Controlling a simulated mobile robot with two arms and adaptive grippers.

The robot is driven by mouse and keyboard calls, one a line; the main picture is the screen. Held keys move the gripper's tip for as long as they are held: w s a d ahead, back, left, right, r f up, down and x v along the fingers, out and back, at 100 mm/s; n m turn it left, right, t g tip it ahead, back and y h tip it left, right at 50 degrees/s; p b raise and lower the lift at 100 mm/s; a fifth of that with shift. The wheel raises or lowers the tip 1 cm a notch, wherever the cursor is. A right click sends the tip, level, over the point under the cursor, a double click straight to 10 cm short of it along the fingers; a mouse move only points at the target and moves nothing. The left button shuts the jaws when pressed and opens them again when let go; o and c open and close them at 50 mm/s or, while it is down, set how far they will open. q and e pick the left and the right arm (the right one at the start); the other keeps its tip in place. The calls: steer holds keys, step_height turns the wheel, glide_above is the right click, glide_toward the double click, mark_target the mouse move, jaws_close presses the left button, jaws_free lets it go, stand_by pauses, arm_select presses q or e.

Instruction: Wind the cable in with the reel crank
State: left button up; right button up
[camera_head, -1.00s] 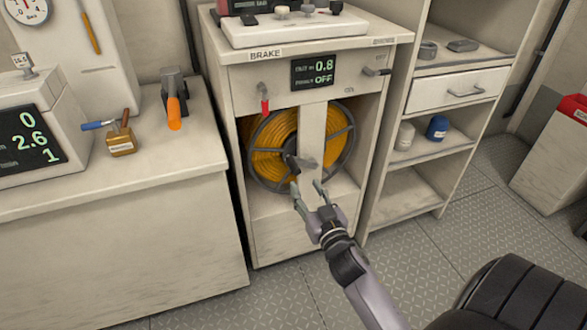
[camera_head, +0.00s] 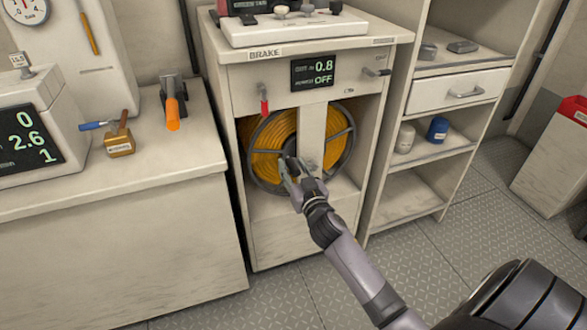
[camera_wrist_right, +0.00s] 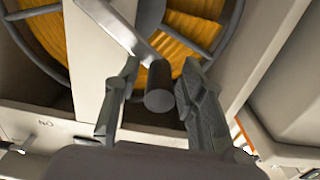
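The cable reel (camera_head: 268,148), wound with orange-yellow cable, sits inside the cabinet's open bay behind a vertical post. In the right wrist view the reel (camera_wrist_right: 65,45) fills the top. The crank's pale arm (camera_wrist_right: 115,28) ends in a dark cylindrical handle (camera_wrist_right: 159,88). My right gripper (camera_head: 292,168) is at the crank in the head view, hiding most of it. In the right wrist view its two fingers (camera_wrist_right: 152,92) stand apart on either side of the handle, with a visible gap to each finger. My left gripper is not in view.
The cabinet front bears a display (camera_head: 312,71) reading 0.8 and OFF, a red-handled brake lever (camera_head: 264,100) and another small lever (camera_head: 377,71). A shelf unit (camera_head: 405,188) stands close on the right, a counter (camera_head: 100,195) on the left. Floor in front is clear.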

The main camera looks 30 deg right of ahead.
jaws_close()
stand_by(0.6)
